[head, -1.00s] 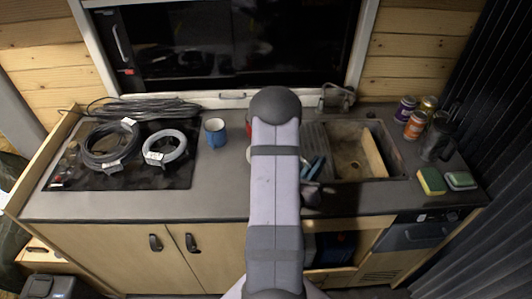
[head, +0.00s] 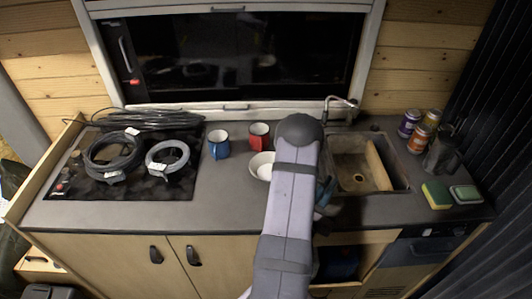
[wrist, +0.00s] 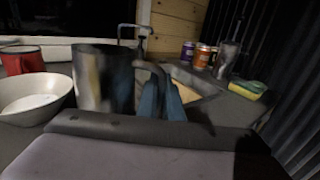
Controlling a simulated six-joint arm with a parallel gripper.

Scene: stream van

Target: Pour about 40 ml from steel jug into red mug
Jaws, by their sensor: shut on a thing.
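The steel jug (wrist: 105,80) stands out large and slightly blurred in the wrist view. It looks roughly upright, and I cannot see what is inside it. My gripper (wrist: 163,95), with blue fingers, is shut at the jug's right side, on what seems to be its handle. In the head view my arm hides most of the gripper and the jug. The red mug (head: 259,134) stands on the counter near the window, left of my arm. It also shows at the left edge of the wrist view (wrist: 22,62), apart from the jug.
A white bowl (head: 259,167) sits in front of the red mug, partly behind my arm. A blue mug (head: 218,147) stands to the left. The sink (head: 350,172) with its tap lies right. Cans (head: 410,124), a dark pitcher (head: 439,155) and sponges (head: 437,195) are farther right.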

